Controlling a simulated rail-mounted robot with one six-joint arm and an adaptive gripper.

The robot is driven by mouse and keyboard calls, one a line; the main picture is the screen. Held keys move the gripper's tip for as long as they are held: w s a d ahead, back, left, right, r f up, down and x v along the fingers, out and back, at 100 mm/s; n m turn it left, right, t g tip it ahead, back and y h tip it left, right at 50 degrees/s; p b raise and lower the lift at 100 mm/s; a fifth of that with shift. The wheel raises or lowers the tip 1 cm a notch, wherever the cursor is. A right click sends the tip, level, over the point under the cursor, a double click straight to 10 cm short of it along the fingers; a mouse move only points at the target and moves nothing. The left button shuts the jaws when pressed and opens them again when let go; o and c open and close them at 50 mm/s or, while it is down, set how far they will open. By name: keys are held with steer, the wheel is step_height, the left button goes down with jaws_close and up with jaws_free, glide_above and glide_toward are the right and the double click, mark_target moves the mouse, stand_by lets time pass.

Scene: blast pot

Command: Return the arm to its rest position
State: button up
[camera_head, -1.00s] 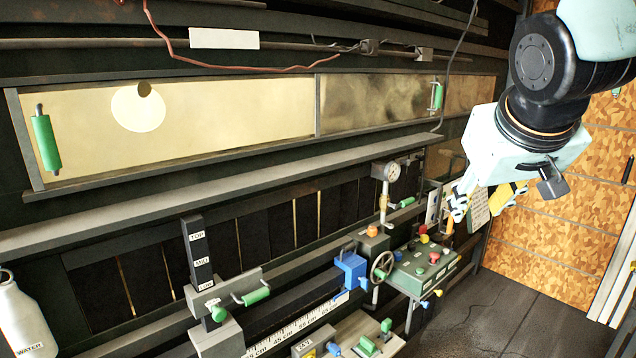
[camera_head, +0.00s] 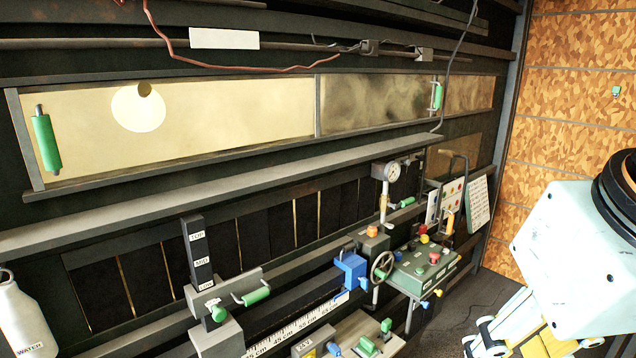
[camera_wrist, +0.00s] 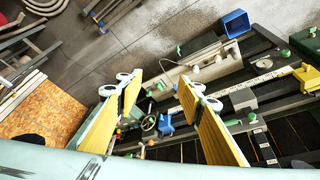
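My gripper (camera_head: 510,338) is at the lower right of the head view, partly cut off by the frame edge. Its pale blue wrist housing (camera_head: 575,255) shows above it. In the wrist view my gripper (camera_wrist: 160,88) has its two yellow-padded fingers spread wide apart, with nothing between them. It hangs in free space, apart from the bench and controls seen beyond it.
A green control box (camera_head: 425,270) with coloured buttons stands left of my gripper, with a gauge (camera_head: 392,172) and handwheel (camera_head: 382,265) beside it. A water bottle (camera_head: 22,320) is at far left. A blue bin (camera_wrist: 236,22) shows in the wrist view.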

steer(key=shift+s+a+f, duration=0.25)
steer(key=shift+s, duration=0.5)
steer(key=shift+s+a+f, duration=0.2)
steer(key=shift+s+a, duration=0.05)
steer(key=shift+s, duration=0.45)
